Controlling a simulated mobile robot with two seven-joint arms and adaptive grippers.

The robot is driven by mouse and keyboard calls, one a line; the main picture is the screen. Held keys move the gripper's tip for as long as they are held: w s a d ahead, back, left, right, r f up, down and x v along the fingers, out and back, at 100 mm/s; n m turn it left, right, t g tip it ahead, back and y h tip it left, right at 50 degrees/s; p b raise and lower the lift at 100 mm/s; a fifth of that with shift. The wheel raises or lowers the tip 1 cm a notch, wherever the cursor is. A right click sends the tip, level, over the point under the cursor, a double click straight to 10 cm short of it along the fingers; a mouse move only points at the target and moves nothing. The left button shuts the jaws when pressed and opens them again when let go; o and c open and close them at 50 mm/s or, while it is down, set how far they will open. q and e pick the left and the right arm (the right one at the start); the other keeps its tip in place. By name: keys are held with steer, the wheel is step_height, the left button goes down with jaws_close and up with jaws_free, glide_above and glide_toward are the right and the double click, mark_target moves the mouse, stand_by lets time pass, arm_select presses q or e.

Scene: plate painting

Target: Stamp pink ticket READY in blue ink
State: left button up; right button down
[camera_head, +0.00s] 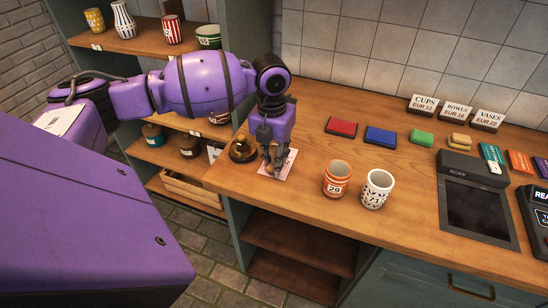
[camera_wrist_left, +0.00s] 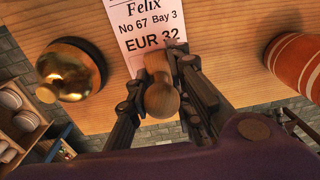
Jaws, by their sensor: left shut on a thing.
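My left gripper (camera_head: 273,168) is shut on a stamp with a round wooden handle, which shows between the fingers in the left wrist view (camera_wrist_left: 161,98). The stamp's face is hidden. The stamp is over the lower part of the pale pink ticket (camera_head: 289,160); I cannot tell whether it touches. The ticket (camera_wrist_left: 143,22) reads Felix, No 67 Bay 3, EUR 32. The blue ink pad (camera_head: 380,137) lies on the counter to the right, beside the red ink pad (camera_head: 341,128). My right gripper is not in view.
A brass bell (camera_head: 242,149) stands just left of the ticket. An orange striped cup (camera_head: 336,179) and a white patterned cup (camera_head: 376,189) stand to the right. Green (camera_head: 421,138) and yellow (camera_head: 459,141) blocks and a scanner (camera_head: 477,210) are further right. Shelves are at left.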

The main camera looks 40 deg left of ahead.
mark_target(275, 146)
arm_select(q)
steer(key=shift+f, duration=0.6)
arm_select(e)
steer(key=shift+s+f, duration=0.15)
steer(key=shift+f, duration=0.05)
arm_select(q)
steer(key=shift+s, duration=0.1)
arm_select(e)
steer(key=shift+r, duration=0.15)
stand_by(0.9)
arm_select(q)
steer(key=shift+f, duration=0.15)
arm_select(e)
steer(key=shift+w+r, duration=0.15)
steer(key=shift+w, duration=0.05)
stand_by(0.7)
